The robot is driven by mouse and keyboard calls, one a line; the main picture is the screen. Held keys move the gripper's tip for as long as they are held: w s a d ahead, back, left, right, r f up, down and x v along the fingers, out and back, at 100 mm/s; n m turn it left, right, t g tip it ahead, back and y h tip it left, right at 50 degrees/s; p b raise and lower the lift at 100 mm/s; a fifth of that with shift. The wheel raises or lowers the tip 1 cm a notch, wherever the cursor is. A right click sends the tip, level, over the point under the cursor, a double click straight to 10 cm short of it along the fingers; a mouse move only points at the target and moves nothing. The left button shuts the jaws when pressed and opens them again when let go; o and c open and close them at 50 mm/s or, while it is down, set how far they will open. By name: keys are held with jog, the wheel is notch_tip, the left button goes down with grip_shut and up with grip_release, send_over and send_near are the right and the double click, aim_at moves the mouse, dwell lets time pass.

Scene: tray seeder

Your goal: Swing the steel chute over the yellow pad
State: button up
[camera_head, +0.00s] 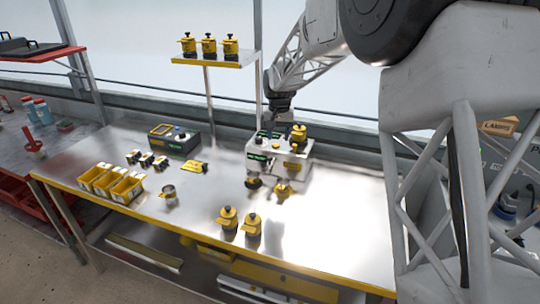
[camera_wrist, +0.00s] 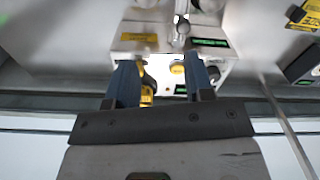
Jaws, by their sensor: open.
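The white tray seeder (camera_head: 268,158) stands on the steel bench, with a yellow and black hopper (camera_head: 299,134) on top. My gripper (camera_head: 279,98) is above its back left part. In the wrist view my gripper (camera_wrist: 160,60) has its two blue fingers apart over the machine, with nothing clearly held between them. A narrow steel piece with a rounded end (camera_wrist: 182,30), perhaps the chute, lies beyond the fingertips. A flat yellow patch (camera_wrist: 139,37) and a round yellow piece (camera_wrist: 177,69) show on the machine; I cannot tell which is the pad. A yellow part (camera_wrist: 147,92) is partly hidden by the left finger.
Two yellow-topped jars (camera_head: 251,225) stand near the bench's front edge. Yellow bins (camera_head: 110,183), a small round cup (camera_head: 169,192) and a dark control box (camera_head: 175,139) are to the left. A raised shelf (camera_head: 215,62) holds three more jars. Bench right of the machine is clear.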

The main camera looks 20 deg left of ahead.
aim_at(270, 157)
jog(key=a+f, duration=0.1)
jog(key=a, duration=0.1)
jog(key=w+a+f, duration=0.1)
jog(key=shift+a+f, duration=0.1)
jog(key=shift+a, duration=0.25)
jog(key=shift+f, duration=0.1)
jog(key=shift+f, duration=3.8)
grip_shut()
